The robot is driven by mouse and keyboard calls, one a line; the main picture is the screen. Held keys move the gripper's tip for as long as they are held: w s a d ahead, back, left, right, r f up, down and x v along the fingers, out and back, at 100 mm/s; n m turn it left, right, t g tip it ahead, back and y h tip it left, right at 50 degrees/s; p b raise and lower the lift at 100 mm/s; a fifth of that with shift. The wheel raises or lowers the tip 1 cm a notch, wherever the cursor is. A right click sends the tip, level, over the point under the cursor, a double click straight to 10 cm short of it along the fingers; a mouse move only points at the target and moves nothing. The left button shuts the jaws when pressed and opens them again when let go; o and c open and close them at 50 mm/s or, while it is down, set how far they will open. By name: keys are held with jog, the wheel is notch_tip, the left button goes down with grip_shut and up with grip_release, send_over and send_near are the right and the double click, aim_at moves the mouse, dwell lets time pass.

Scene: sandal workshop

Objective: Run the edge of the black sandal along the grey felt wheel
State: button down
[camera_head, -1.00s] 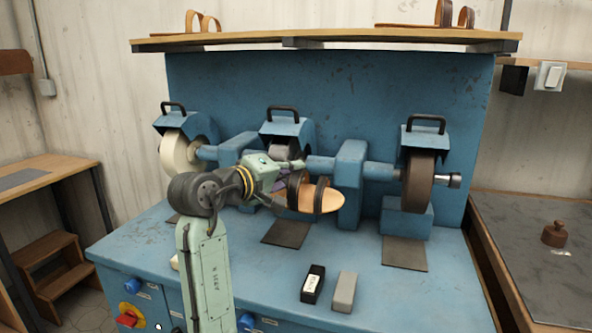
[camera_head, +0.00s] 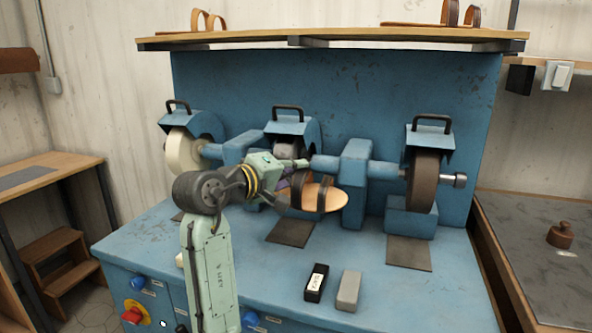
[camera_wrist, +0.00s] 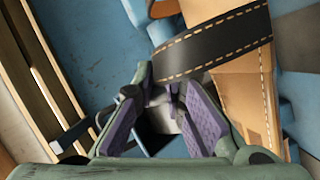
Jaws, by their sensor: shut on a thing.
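The black sandal (camera_head: 334,199), with dark stitched straps over a tan sole, is held in front of the bench grinder's middle. My gripper (camera_head: 284,184) is shut on it at its left end. In the wrist view, the strap (camera_wrist: 215,42) and tan sole (camera_wrist: 245,95) pass beyond the purple-padded fingers (camera_wrist: 168,95). The grey felt wheel (camera_head: 287,151) sits under the middle blue hood, just behind and above my gripper. My gripper and the sandal hide its lower part. I cannot tell whether the sandal's edge touches the wheel.
A cream wheel (camera_head: 182,147) is at the left and a brown wheel (camera_head: 423,180) at the right on the same shaft. A blue bearing block (camera_head: 354,180) stands close to the sandal's right. A black block (camera_head: 316,283) and a grey block (camera_head: 348,291) lie on the bench front.

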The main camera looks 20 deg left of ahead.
jog(key=shift+a, duration=0.1)
jog(key=shift+s+a, duration=0.4)
jog(key=shift+a, duration=0.25)
jog(key=shift+a, duration=0.1)
jog(key=shift+w+p, duration=0.25)
jog(key=shift+p, duration=0.3)
dwell(0.4)
jog(key=shift+a, duration=0.15)
dwell(0.8)
jog(key=shift+s+a, duration=0.3)
jog(key=shift+a, duration=0.25)
jog(key=shift+s+a, duration=0.15)
jog(key=shift+a, duration=0.1)
jog(key=shift+a+p, duration=0.1)
jog(key=shift+p, duration=0.25)
dwell(0.4)
jog(key=shift+a+p, duration=0.3)
jog(key=shift+a, duration=0.45)
